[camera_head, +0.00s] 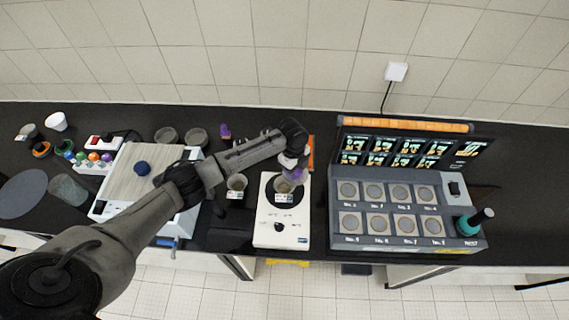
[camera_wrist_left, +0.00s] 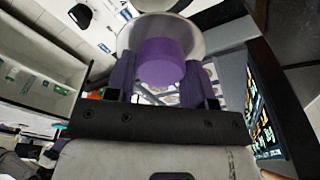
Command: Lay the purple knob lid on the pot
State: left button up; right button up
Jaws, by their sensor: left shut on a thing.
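My left gripper (camera_head: 294,168) is shut on the purple knob of the lid. The knob (camera_wrist_left: 160,62) shows between its two purple fingers in the left wrist view, with the pale round lid (camera_wrist_left: 205,36) beyond it. In the head view the gripper hangs over a small pot (camera_head: 284,187) with a white label, which stands on the dark round plate of a white device (camera_head: 268,232). My right gripper is not in view.
A similar labelled cup (camera_head: 237,183) stands just left of the white device. A grey console (camera_head: 343,205) with numbered round pads and a screen stands close on the right. A flat-topped machine (camera_head: 128,165) lies under my left arm. The black bench at far right is mostly clear.

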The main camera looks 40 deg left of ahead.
pick_arm(q)
jog(key=shift+s+a+f+m+p, duration=0.15)
jog(key=shift+s+a+f+m, duration=0.2)
jog(key=shift+a, duration=0.25)
jog(key=shift+s+a+f+m+p, duration=0.15)
jog(key=shift+s+a+f+m, duration=0.15)
jog(key=shift+a, duration=0.25)
jog(key=shift+s+a+f, duration=0.25)
jog(key=shift+a+f, duration=0.1)
jog(key=shift+a, duration=0.05)
jog(key=b, duration=0.4)
send_over(285, 189)
jog(key=shift+m, duration=0.25)
notch_tip(285, 189, down, 4)
jog(key=shift+a+f, duration=0.1)
jog(key=shift+f+b, duration=0.35)
jog(key=shift+f, duration=0.35)
jog(key=shift+f, duration=0.2)
jog(key=shift+f, duration=0.4)
